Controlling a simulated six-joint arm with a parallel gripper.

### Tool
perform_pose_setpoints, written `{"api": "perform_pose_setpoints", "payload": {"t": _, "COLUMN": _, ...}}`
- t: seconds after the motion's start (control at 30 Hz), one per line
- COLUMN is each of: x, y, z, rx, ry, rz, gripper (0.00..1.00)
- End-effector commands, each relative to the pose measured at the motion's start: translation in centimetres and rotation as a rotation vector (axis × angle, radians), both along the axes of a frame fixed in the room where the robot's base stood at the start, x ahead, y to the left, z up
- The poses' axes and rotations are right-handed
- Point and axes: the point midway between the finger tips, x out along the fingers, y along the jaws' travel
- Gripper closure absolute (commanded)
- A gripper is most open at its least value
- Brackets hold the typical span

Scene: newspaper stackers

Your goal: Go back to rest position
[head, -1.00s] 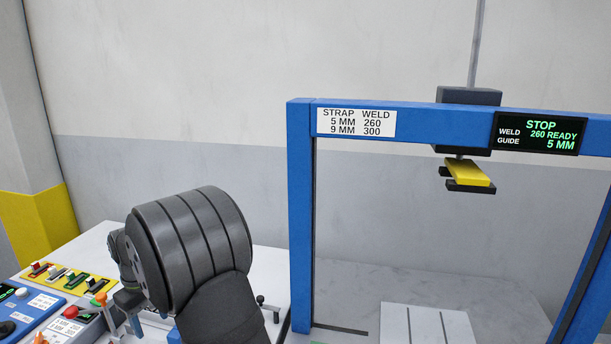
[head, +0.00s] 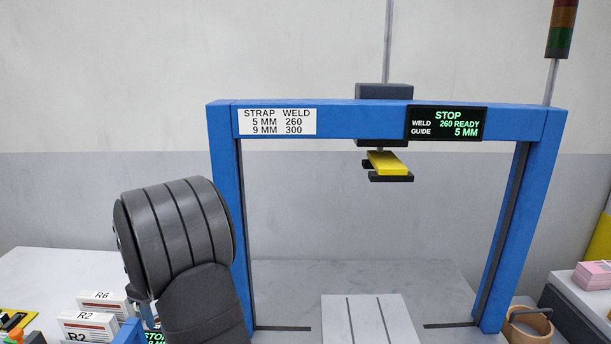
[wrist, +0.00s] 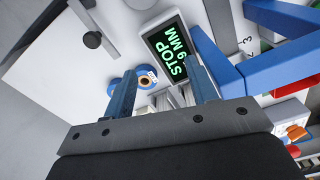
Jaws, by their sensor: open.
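My gripper (wrist: 162,78) is open and empty in the wrist view, with its two blue fingers apart. Between and beyond the fingers are a white surface, a blue spool (wrist: 146,78) and a small dark display (wrist: 172,50) reading STOP 9 MM. Nothing is seen touching the fingers. In the head view my raised dark arm stands at the lower left, in front of the left post of a blue arch (head: 345,116). The arm hides most of the gripper there.
The arch stands over a white plate (head: 340,322), with a yellow-topped head (head: 388,162) hanging inside it. Labelled boxes (head: 88,325) sit on the left table. The wall behind is bare.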

Motion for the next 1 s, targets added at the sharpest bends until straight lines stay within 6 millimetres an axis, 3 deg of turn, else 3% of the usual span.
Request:
{"api": "perform_pose_setpoints", "payload": {"t": 0.43, "x": -1.2, "y": -8.8, "z": -0.7, "rx": 0.000, "ry": 0.000, "rz": -0.036, "gripper": 0.47}}
{"api": "perform_pose_setpoints", "payload": {"t": 0.7, "x": -1.1, "y": -8.5, "z": -4.2, "rx": -0.001, "ry": 0.001, "rz": -0.032, "gripper": 0.47}}
{"api": "perform_pose_setpoints", "payload": {"t": 1.0, "x": -1.1, "y": -8.5, "z": -4.8, "rx": 0.000, "ry": 0.000, "rz": -0.032, "gripper": 0.47}}
